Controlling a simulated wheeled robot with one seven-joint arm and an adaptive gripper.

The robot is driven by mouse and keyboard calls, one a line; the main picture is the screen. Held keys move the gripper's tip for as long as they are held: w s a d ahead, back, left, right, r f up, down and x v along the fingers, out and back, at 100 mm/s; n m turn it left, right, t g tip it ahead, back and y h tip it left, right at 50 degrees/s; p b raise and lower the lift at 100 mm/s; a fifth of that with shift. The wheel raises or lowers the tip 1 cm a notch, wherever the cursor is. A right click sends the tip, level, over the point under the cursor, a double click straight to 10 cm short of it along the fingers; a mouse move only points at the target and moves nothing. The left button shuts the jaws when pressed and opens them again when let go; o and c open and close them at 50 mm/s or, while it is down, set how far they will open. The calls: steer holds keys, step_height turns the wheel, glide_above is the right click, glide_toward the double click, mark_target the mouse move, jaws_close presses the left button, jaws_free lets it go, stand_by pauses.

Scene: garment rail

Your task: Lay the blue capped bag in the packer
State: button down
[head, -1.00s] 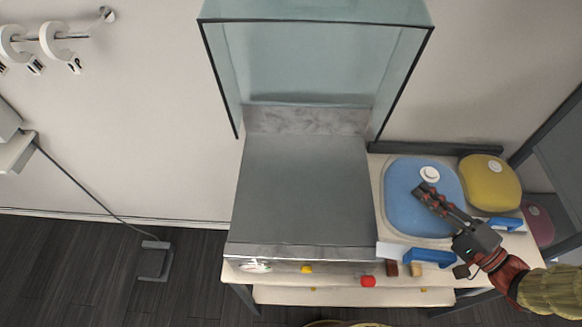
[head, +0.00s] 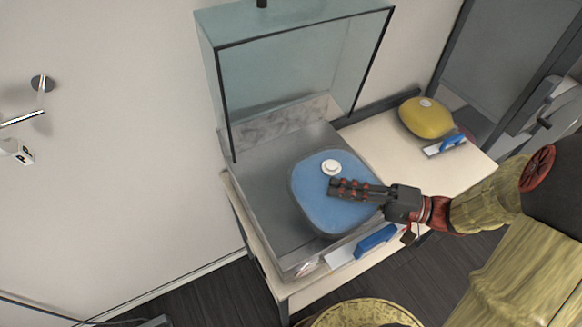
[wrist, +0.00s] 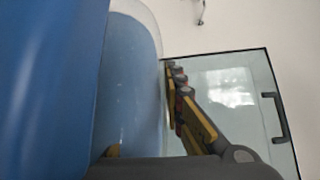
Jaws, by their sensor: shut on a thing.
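The blue capped bag (head: 333,205) has a round white cap on its top and a clear rim. It is over the grey metal bed of the packer (head: 255,165), whose clear lid (head: 300,75) stands raised. My gripper (head: 350,190) is shut on the bag near the cap, coming in from the right. In the wrist view the bag (wrist: 135,90) fills the left side beside the fingers, and the glassy lid (wrist: 225,95) is behind. I cannot tell whether the bag touches the bed.
A yellow capped bag (head: 427,118) lies on the pale table (head: 385,155) to the right, with a blue-and-white clip-like item (head: 446,144) beside it. Another blue-handled item (head: 375,240) is at the packer's front edge. The table between is clear.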

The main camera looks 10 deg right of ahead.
steer(key=w+a+b, duration=0.1)
steer(key=w+a, duration=0.3)
steer(key=w, duration=0.5)
steer(key=w+a+b, duration=0.1)
steer(key=w+a, duration=0.2)
steer(key=w, duration=0.5)
steer(key=shift+w+f+b, duration=0.25)
steer(key=shift+f+b, duration=0.2)
steer(key=shift+f, duration=1.3)
steer(key=shift+w+f+b, duration=0.2)
steer(key=shift+f+b, duration=0.25)
steer(key=shift+f, duration=1.25)
steer(key=shift+f, duration=0.1)
steer(key=shift+f, duration=0.1)
steer(key=c, duration=2)
jaws_free()
steer(key=shift+o, duration=0.5)
